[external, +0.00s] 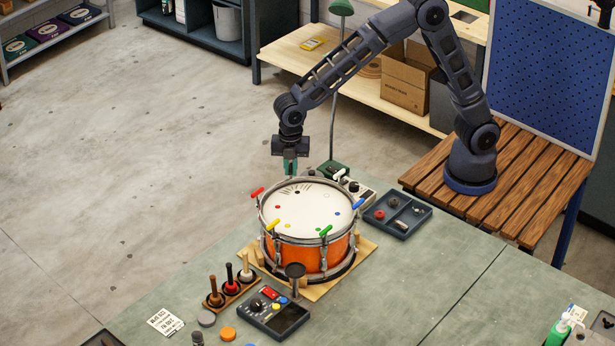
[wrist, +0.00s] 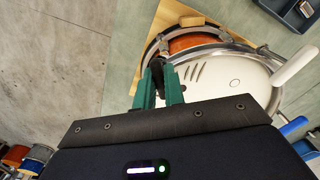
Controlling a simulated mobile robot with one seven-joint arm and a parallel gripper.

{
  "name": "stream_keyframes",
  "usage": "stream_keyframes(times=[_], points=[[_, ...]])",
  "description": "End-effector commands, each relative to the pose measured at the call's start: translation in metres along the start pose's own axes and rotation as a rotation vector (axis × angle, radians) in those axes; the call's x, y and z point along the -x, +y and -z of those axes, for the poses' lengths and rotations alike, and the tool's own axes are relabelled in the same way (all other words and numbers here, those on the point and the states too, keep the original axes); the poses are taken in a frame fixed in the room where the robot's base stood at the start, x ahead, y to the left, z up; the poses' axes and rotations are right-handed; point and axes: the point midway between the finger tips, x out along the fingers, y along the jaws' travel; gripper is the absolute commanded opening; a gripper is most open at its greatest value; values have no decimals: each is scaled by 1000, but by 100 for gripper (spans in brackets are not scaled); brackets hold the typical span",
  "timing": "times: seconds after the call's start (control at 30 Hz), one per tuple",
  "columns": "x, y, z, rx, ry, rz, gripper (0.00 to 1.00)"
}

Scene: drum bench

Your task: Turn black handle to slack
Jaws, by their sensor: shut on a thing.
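An orange drum (external: 300,257) with a white head (external: 305,205) stands on a wooden board on the bench. Coloured handles sit around its rim: red (external: 257,193), yellow (external: 272,225), green (external: 326,231), blue (external: 358,204) and white (external: 340,175). My gripper (external: 290,166) is at the drum's far rim, pointing down. In the wrist view, its green fingers (wrist: 158,88) are shut on the black handle (wrist: 157,70), which shows between them at the rim. In the external view the fingers mostly hide this handle.
The white handle (wrist: 298,66) and blue handle (wrist: 295,126) are near the gripper in the wrist view. A grey parts tray (external: 398,214) lies right of the drum. A control box (external: 275,311) and a rack of knobbed pegs (external: 229,291) stand in front.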

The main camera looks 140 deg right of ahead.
Motion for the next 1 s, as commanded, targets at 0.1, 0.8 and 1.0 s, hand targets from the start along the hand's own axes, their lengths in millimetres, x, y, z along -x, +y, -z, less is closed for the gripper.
stream_keyframes(times=[0.1,0.8,1.0], points=[[-1,0,0,108,0,1,0],[-1,0,0,736,1,2,0],[-1,-1,0,853,1,2,0]])
